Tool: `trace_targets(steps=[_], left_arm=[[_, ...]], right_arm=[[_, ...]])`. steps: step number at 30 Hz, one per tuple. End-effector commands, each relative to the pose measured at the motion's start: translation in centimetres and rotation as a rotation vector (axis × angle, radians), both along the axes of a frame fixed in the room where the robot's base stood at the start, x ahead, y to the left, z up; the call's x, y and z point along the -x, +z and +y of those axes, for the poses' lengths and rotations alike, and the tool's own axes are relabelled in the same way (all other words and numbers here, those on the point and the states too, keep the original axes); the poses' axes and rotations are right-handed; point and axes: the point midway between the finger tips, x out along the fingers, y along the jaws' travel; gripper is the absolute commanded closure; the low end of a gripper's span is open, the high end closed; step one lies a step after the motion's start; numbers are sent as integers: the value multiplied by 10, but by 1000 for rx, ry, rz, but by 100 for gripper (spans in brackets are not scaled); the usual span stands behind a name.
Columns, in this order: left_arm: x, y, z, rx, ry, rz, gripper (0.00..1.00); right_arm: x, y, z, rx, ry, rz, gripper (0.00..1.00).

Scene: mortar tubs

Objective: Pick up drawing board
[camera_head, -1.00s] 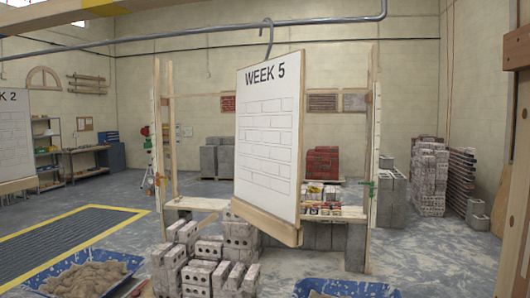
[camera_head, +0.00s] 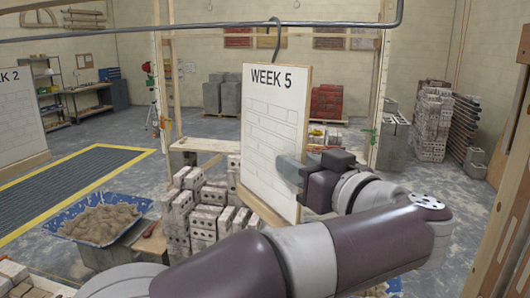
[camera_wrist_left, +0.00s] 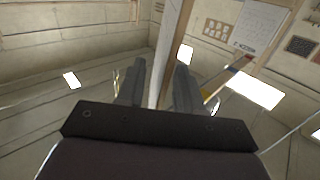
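The drawing board (camera_head: 268,110) is a white panel marked "WEEK 5" with a brick pattern and a wooden bottom ledge. It hangs by a hook (camera_head: 277,38) from a grey pipe. My left gripper (camera_head: 290,170) reaches in from the right at the board's right edge, with a grey finger in front of its face. In the left wrist view the two fingers (camera_wrist_left: 160,85) are apart, with the board's thin edge (camera_wrist_left: 168,50) between them. Gaps show beside the edge, so the gripper looks open around it. My right gripper is not in view.
Stacked bricks (camera_head: 190,215) stand below the board. A blue tub of mortar (camera_head: 100,218) sits at lower left. A wooden frame post (camera_head: 387,90) stands right of the board. A second board, "WEEK 2" (camera_head: 20,115), is at far left.

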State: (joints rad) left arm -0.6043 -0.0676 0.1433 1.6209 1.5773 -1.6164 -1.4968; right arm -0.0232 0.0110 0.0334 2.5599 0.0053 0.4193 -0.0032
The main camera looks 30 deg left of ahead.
Motion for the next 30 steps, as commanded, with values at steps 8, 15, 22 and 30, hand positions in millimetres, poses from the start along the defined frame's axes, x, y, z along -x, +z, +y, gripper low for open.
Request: trace_targets(steps=[8,15,22,30], left_arm=[[-22,1,41,-2,3,2,64],[-24,-3,44,0,-1,1,64],[-24,-3,43,0,-1,1,100],[-24,-2,43,-1,-1,0,100]], right_arm=[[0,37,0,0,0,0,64],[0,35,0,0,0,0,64],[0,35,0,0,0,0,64],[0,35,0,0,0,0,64]])
